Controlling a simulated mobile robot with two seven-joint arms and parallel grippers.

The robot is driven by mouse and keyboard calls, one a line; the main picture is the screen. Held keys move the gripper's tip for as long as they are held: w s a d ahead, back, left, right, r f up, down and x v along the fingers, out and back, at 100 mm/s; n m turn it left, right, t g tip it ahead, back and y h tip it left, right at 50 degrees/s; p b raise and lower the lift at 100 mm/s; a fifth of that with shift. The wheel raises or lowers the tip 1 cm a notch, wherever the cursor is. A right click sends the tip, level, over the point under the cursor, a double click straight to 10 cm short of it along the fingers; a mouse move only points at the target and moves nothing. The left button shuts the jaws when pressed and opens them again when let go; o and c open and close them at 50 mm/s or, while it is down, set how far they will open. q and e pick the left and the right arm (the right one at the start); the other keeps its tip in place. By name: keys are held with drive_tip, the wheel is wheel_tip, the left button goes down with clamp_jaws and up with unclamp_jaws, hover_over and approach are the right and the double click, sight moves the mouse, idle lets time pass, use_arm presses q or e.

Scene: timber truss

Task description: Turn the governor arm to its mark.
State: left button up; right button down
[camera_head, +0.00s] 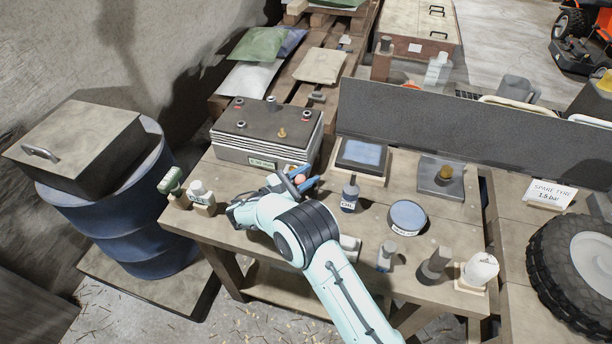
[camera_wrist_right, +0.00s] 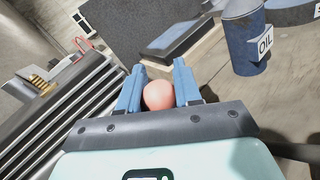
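My right gripper (camera_head: 304,179) is over the table, near the front right corner of the battery-like box. In the right wrist view a pinkish-orange ball (camera_wrist_right: 159,95) lies between the blue fingers (camera_wrist_right: 160,82) and fills the gap, with a finger close against each side. The ball (camera_head: 299,179) also shows small in the head view. It may be the end knob of the governor arm; the arm's rod, pivot and mark are hidden or cannot be made out. My left gripper is not in view.
The ribbed box (camera_head: 265,138) stands left of the gripper.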

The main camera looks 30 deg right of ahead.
drive_tip(key=shift+s+d+f+m+y+b, duration=0.2)
drive_tip(key=shift+f+m+y+b, duration=0.2)
drive_tip(key=shift+m, duration=0.15)
drive_tip(key=shift+s+d+f+m+y+b, duration=0.2)
drive_tip(key=shift+f+m+y+b, duration=0.15)
drive_tip(key=shift+m, duration=0.2)
drive_tip(key=shift+r, duration=0.1)
drive_tip(key=c, duration=0.8)
unclamp_jaws()
drive_tip(key=shift+a, duration=0.1)
drive_tip(key=a, duration=0.4)
drive_tip(key=s+a+r, duration=0.1)
drive_tip(key=a, duration=0.3)
drive_tip(key=a+r, duration=0.1)
drive_tip(key=a, duration=0.4)
drive_tip(key=shift+s+a, duration=0.1)
drive_tip(key=shift+s, duration=0.1)
